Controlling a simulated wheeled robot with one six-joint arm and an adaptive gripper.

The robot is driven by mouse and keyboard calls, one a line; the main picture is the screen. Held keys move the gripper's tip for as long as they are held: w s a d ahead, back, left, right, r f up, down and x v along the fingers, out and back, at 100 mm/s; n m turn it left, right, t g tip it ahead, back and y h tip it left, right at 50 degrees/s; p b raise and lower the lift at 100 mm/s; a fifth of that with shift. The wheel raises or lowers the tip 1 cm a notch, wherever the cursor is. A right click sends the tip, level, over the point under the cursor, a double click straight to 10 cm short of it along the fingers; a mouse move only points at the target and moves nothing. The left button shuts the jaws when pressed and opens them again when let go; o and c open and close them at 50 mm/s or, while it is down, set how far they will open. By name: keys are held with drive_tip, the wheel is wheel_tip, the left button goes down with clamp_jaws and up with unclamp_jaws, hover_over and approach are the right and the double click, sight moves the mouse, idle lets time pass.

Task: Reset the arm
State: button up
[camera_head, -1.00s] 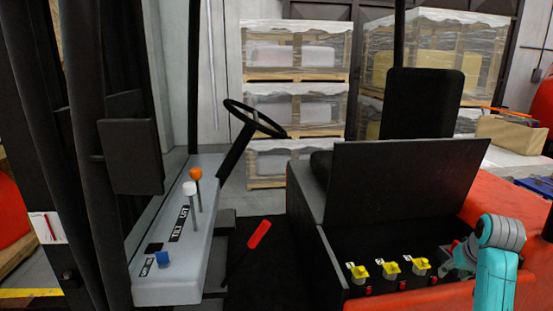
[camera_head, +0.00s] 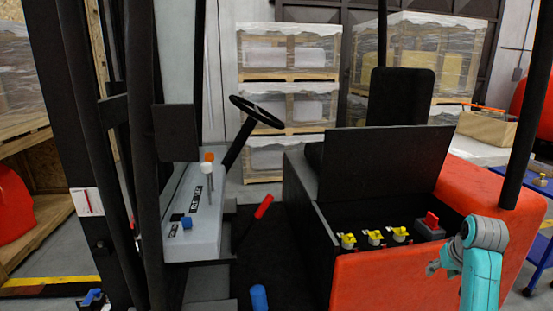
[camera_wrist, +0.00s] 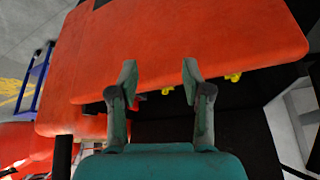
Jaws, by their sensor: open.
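My teal and grey arm (camera_head: 482,275) is at the lower right of the head view, folded at a grey joint. My gripper (camera_head: 434,269) is in front of the forklift's red side panel (camera_head: 375,280), right of and below the yellow caps. In the wrist view my gripper (camera_wrist: 160,72) is open, its two grey-green fingers apart with nothing between them. Red bodywork lies beyond the fingertips. The fingers partly cover the dark open compartment in that view.
The compartment holds several yellow-topped parts (camera_head: 374,237) and a grey block with a red top (camera_head: 431,222). Its black lid (camera_head: 385,165) stands open. A steering wheel (camera_head: 256,111) and lever console (camera_head: 195,225) are left. A blue cart (camera_head: 542,265) stands right.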

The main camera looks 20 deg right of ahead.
drive_tip(key=w+a+f, duration=0.2)
drive_tip(key=a+f, duration=0.4)
drive_tip(key=f, duration=0.3)
drive_tip(key=s+a+f+n+t, duration=0.15)
drive_tip(key=s+a+f, duration=0.25)
drive_tip(key=a+f, duration=0.5)
drive_tip(key=s+a+f+n+t, duration=0.1)
drive_tip(key=s+a+f+t, duration=0.4)
drive_tip(key=a, duration=0.8)
drive_tip(key=s+a+r+n, duration=0.1)
drive_tip(key=s+a+n, duration=0.1)
drive_tip(key=s+a, duration=1.1)
drive_tip(key=s+a+r+n+t+y, duration=0.1)
drive_tip(key=s+a+r+t, duration=0.1)
drive_tip(key=s+r, duration=0.4)
drive_tip(key=s+a+r+n+t+y, duration=0.1)
drive_tip(key=s+a+r+y, duration=0.1)
drive_tip(key=s+r, duration=0.5)
drive_tip(key=shift+s+a+n+t, duration=0.35)
drive_tip(key=shift+s+a, duration=0.4)
drive_tip(key=shift+s, duration=0.1)
